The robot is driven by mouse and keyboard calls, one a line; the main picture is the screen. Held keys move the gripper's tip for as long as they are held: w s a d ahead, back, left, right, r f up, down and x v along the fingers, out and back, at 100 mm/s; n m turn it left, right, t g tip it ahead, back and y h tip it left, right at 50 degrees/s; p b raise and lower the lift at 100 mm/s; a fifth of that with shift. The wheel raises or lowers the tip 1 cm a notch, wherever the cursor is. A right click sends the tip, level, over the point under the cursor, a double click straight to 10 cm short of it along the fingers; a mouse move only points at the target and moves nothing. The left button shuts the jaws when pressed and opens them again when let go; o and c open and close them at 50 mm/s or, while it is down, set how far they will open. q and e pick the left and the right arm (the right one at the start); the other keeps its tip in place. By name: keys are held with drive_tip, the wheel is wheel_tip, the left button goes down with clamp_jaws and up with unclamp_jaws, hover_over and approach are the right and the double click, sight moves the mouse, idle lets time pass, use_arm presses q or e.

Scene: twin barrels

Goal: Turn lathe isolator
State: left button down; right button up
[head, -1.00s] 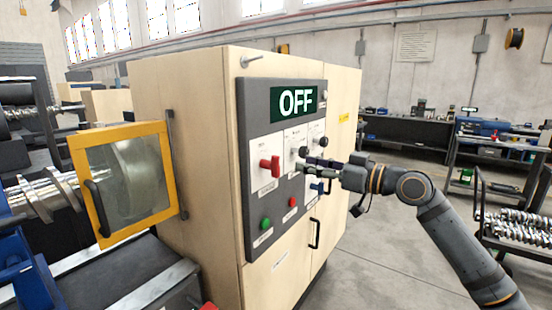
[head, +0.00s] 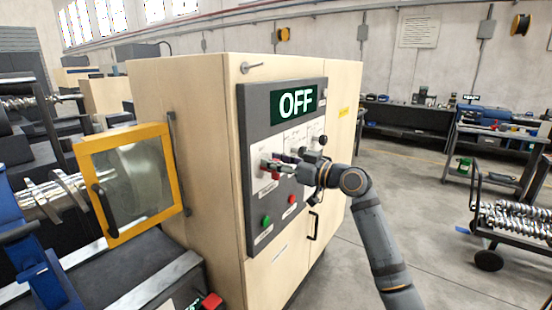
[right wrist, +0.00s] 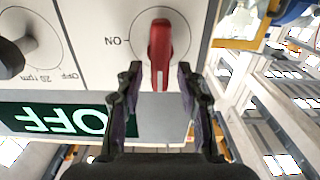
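The red isolator handle (head: 266,163) is on the left of the grey control panel (head: 247,120), under a lit OFF display (head: 296,101). In the right wrist view the red handle (right wrist: 161,52) sits on a round dial beside an ON mark. My right gripper (head: 276,166) is at the handle and partly hides it in the head view. In the right wrist view my right gripper (right wrist: 160,78) is open, with its fingertips on either side of the handle's near end and gaps showing. My left gripper is not in view.
Black knobs (head: 322,140) are right of the handle. A green button (head: 266,221) and a red button (head: 292,200) are below. The yellow-framed guard (head: 175,165) is left of the cabinet. Open floor lies to the right, before a cart of metal parts (head: 510,220).

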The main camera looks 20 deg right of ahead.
drive_tip(key=shift+c, duration=0.4)
clamp_jaws()
